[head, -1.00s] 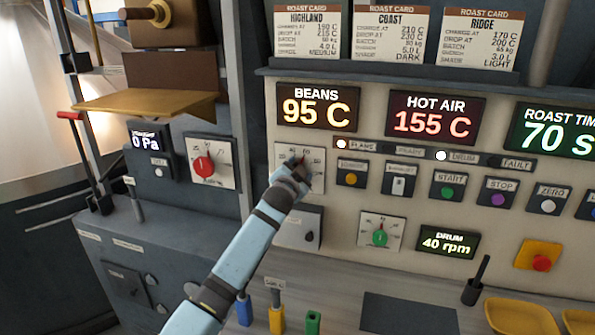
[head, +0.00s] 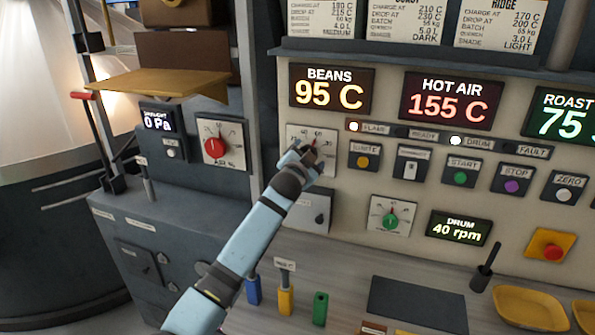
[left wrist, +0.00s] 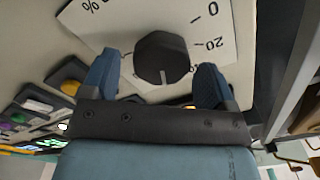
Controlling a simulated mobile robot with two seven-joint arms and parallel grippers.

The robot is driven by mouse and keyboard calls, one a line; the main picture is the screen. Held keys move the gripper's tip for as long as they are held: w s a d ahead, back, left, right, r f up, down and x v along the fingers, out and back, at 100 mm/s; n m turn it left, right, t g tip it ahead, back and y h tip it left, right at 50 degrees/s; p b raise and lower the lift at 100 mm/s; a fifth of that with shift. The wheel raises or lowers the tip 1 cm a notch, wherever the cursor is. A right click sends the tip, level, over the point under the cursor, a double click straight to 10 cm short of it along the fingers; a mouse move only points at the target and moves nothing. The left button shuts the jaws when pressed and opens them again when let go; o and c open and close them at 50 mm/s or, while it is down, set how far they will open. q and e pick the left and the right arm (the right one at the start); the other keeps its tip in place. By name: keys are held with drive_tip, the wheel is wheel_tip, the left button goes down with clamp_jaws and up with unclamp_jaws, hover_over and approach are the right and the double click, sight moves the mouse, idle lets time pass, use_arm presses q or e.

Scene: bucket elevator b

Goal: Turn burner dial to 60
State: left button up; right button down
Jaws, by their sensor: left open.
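The burner dial plate (head: 296,133) is a white square with a printed scale on the roaster panel, under the BEANS display. My left gripper (head: 311,152) is at this plate and hides most of the knob in the head view. In the left wrist view the dial is a black round knob (left wrist: 160,58) on the white plate, with 0, 20 and % visible. My left gripper (left wrist: 157,72) is open, one blue finger on each side of the knob. Whether the fingers touch it is unclear. The knob's pale pointer line faces the gripper's palm; the number there is hidden. My right gripper is not in view.
A row of buttons, including START (head: 460,178), lies to the right. Coloured items and a dark mat (head: 417,304) are on the counter below.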

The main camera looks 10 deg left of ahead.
use_arm(q)
drive_tip(key=s+a+b, duration=0.1)
drive_tip(key=s, duration=1)
drive_tip(key=shift+s+a, duration=0.2)
drive_tip(key=shift+s, duration=0.2)
drive_tip(key=shift+f, duration=0.1)
